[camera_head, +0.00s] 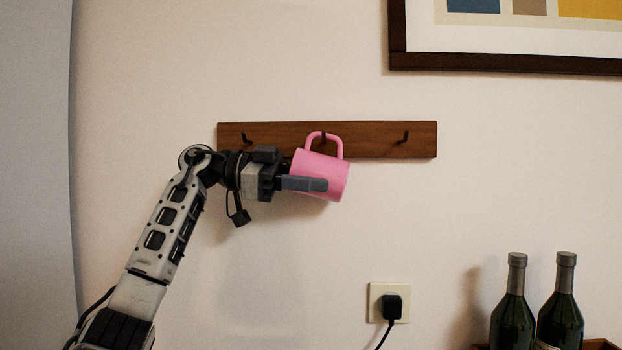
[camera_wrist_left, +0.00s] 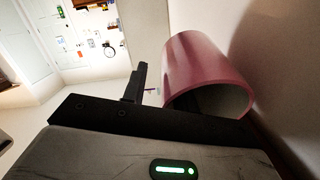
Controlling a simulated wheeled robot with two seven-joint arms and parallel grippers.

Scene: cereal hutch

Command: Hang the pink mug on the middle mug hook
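The pink mug (camera_head: 318,165) is at the middle mug hook (camera_head: 324,136) on the wooden rack (camera_head: 370,139). Its handle is uppermost and loops around the hook's place; contact is too small to tell. The other finger is hidden. My right gripper is not in view.
Empty hooks stand left (camera_head: 246,138) and right (camera_head: 404,137) of the mug. A framed picture (camera_head: 500,64) hangs above right. A plugged outlet (camera_head: 390,303) is below. Two dark bottles (camera_head: 513,318) stand at the lower right. The wall right of the mug is clear.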

